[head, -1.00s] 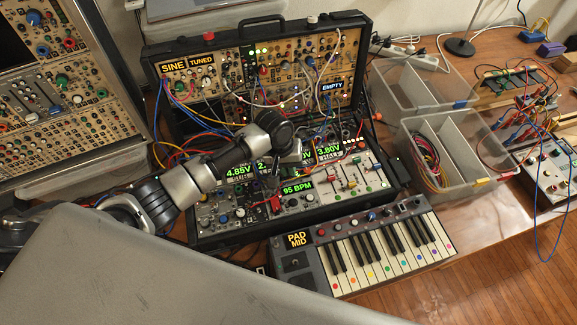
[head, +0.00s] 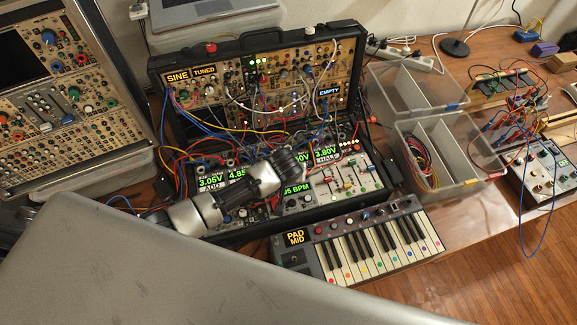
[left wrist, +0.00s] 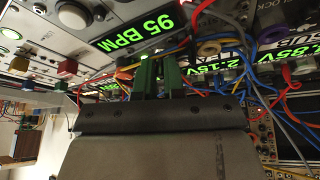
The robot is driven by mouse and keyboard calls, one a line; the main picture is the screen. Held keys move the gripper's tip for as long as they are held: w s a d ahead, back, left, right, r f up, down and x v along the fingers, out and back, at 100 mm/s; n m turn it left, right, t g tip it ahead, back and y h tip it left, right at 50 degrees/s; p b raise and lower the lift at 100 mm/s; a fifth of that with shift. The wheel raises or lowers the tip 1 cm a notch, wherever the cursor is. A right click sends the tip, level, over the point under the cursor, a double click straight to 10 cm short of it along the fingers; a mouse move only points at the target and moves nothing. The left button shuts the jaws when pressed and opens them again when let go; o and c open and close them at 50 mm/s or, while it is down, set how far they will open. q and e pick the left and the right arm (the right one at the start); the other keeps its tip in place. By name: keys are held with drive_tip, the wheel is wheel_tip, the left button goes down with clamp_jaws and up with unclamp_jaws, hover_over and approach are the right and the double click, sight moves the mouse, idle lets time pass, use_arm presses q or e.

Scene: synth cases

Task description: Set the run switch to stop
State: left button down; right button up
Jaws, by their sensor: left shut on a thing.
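The synth case (head: 258,40) stands open on the table, with patch cables across its panels. The clock module's green "95 BPM" display (head: 296,190) is partly covered by my left arm; it shows whole in the left wrist view (left wrist: 137,33). My left gripper (left wrist: 158,76) has its green fingertips close together, right beside this display. It is shut on what seems to be the small run switch, which the fingers hide; I cannot read its position. In the head view my left wrist hides the fingertips. My right gripper is not in view.
Red, blue and yellow patch cables (left wrist: 240,50) hang close beside the fingers. A keyboard (head: 365,240) lies in front of the case. Clear bins (head: 445,150) stand to the right. Another synth panel (head: 65,85) stands at the left.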

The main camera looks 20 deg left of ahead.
use_arm(q)
drive_tip(key=shift+s+d+f+t+y+b, duration=0.1)
drive_tip(key=shift+s+d+t+y+b, duration=0.15)
drive_tip(key=shift+t, duration=0.25)
drive_tip(key=shift+s+d+f+t+y+b, duration=0.1)
drive_tip(key=shift+t+y, duration=0.25)
drive_tip(key=shift+t, duration=0.15)
drive_tip(key=shift+s+t+y+b, duration=0.15)
drive_tip(key=shift+t+y+b, duration=0.35)
drive_tip(key=shift+t+b, duration=0.25)
drive_tip(key=c, duration=1.2)
unclamp_jaws()
drive_tip(key=shift+s, duration=0.1)
drive_tip(key=b+v, duration=0.1)
drive_tip(key=v, duration=0.9)
drive_tip(key=shift+s+d+r, duration=0.15)
drive_tip(key=shift+s+r, duration=0.05)
drive_tip(key=shift+s, duration=0.1)
